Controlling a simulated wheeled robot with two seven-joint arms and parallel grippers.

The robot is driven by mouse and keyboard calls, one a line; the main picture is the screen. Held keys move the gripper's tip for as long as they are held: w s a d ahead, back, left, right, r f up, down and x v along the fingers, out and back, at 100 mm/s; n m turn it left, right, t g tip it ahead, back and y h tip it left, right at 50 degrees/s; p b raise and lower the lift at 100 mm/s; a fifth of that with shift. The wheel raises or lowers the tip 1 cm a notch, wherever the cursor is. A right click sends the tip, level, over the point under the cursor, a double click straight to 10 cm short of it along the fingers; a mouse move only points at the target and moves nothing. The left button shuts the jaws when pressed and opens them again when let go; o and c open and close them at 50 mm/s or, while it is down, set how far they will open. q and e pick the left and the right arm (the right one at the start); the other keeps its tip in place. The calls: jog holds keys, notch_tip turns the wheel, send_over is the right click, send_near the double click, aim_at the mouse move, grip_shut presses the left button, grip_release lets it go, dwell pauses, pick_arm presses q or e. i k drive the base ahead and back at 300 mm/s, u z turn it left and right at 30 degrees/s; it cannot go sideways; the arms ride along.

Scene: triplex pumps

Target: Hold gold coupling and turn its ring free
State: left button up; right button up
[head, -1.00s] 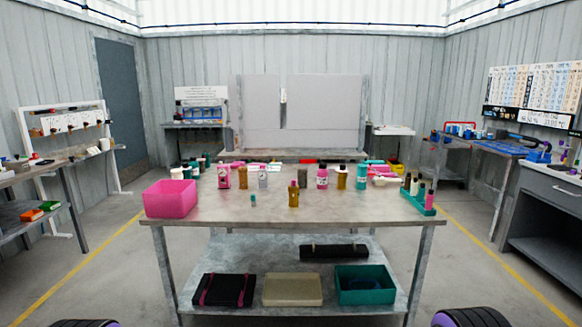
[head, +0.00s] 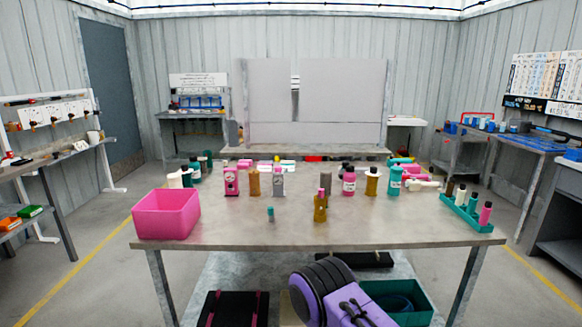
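In the head view a gold coupling (head: 320,208) stands upright near the front middle of the table (head: 400,232). Other gold-coloured pieces stand in the row behind it: one at left (head: 254,184) and one at right (head: 372,182). Each of them is small here, and I cannot make out a separate ring on any of them. A purple and black part of my own arm shows at the bottom, in front of the table's lower shelf. Neither gripper's fingers are in view.
A pink bin (head: 166,214) stands at the table's left end. A teal rack (head: 466,214) with several bottles stands at the right end. The table's front strip is clear.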

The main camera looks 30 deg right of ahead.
aim_at(319, 202)
jog(key=z, duration=0.15)
jog(key=i, duration=0.9)
jog(key=z, duration=0.5)
